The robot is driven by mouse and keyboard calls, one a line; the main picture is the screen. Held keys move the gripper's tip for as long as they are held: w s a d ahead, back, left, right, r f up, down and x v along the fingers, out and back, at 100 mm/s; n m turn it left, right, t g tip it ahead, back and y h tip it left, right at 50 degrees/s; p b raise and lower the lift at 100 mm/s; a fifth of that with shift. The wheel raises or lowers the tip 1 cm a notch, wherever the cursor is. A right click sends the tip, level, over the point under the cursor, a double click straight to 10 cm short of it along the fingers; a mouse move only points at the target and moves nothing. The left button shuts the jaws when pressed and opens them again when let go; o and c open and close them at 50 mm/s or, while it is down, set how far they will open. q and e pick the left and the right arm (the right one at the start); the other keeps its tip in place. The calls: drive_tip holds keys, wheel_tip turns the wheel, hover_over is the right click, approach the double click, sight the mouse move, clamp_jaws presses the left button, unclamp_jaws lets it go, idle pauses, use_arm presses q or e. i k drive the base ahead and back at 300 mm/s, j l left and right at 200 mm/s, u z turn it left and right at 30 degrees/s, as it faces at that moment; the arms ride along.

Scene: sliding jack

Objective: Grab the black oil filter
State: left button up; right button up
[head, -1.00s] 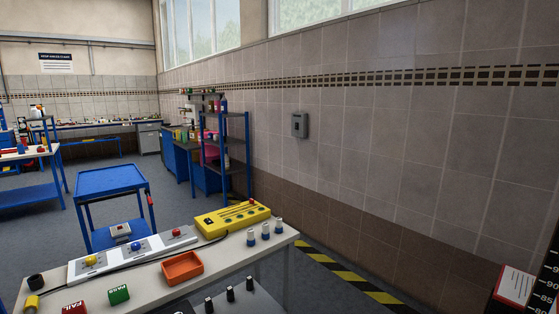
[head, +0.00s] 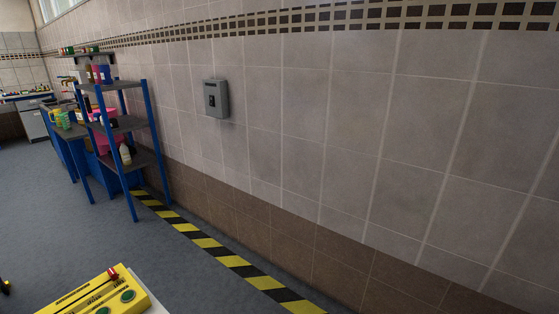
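I do not see a black oil filter that I can make out in the head view. A blue-framed shelf rack (head: 121,125) with grey shelves stands against the tiled wall at the left, holding several bottles and containers too small to identify. A yellow control box (head: 97,293) with green buttons and a red knob sits on a white table corner at the bottom left.
Blue workbenches (head: 62,150) with coloured items stand behind the rack. A grey wall box (head: 216,99) hangs on the tiles. Yellow and black floor tape (head: 232,261) runs along the wall.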

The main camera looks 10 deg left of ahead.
sight(114, 122)
drive_tip(key=i+l+u, duration=0.1)
drive_tip(key=i, duration=0.7)
drive_tip(key=i+l+u, duration=0.1)
drive_tip(key=i, duration=0.65)
drive_tip(key=i+j+u, duration=0.15)
drive_tip(key=i+u, duration=0.8)
drive_tip(key=i+l+u, duration=0.15)
drive_tip(key=i+u, duration=0.2)
drive_tip(key=u, duration=0.15)
drive_tip(key=i+u, duration=0.4)
drive_tip(key=i, duration=1.4)
